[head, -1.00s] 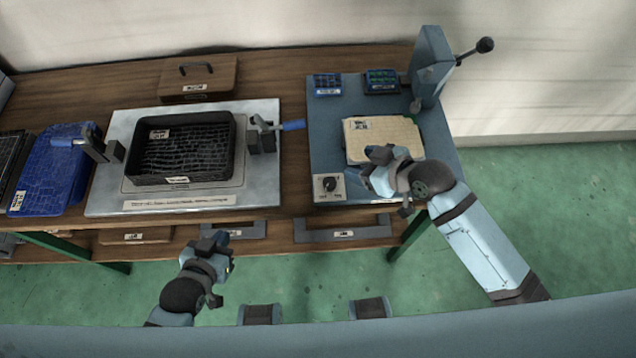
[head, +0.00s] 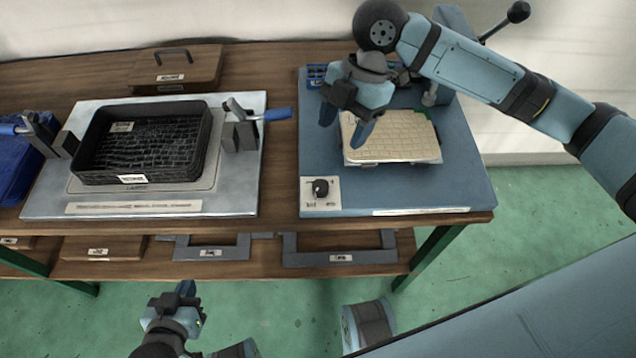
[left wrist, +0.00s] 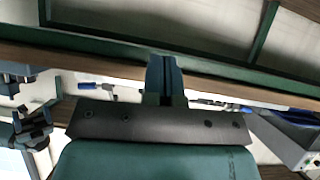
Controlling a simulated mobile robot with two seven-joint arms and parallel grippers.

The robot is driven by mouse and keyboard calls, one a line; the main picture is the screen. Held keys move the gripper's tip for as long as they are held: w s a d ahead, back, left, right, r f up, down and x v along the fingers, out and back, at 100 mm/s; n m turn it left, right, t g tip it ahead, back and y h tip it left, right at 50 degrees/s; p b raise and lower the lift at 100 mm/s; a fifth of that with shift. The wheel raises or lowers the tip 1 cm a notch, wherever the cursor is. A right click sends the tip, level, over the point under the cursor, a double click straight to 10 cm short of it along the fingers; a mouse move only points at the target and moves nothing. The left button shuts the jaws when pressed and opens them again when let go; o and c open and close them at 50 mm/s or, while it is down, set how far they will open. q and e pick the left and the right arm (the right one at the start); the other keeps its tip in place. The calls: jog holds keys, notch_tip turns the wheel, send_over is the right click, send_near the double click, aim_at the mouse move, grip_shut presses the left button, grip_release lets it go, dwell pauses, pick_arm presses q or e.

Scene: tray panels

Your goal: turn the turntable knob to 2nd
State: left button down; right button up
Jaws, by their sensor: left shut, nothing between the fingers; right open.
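The black knob (head: 320,187) sits on a small white label plate (head: 306,197) at the front left corner of the blue-grey station (head: 460,185). The plate's markings are too small to read, so I cannot tell the knob's setting. My right gripper (head: 345,126) is open, fingers pointing down, above the left side of the cream panel (head: 395,138), behind the knob and apart from it. My left gripper (head: 186,289) is shut and empty in front of the bench, low in the head view. Its closed fingers (left wrist: 165,76) also show in the left wrist view.
A black tray (head: 133,180) sits on a metal plate (head: 235,195) with blue-handled clamps at both sides. A lever with a black ball (head: 518,12) rises at the back right. A brown lidded box (head: 190,66) stands behind. The station surface around the knob is clear.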

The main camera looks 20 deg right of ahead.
aim_at(322, 184)
jog(key=b+x, duration=0.2)
jog(key=x, duration=1.1)
jog(key=shift+a+b, duration=0.1)
jog(key=shift+b, duration=0.2)
jog(key=shift+r, duration=0.1)
jog(key=c, duration=0.9)
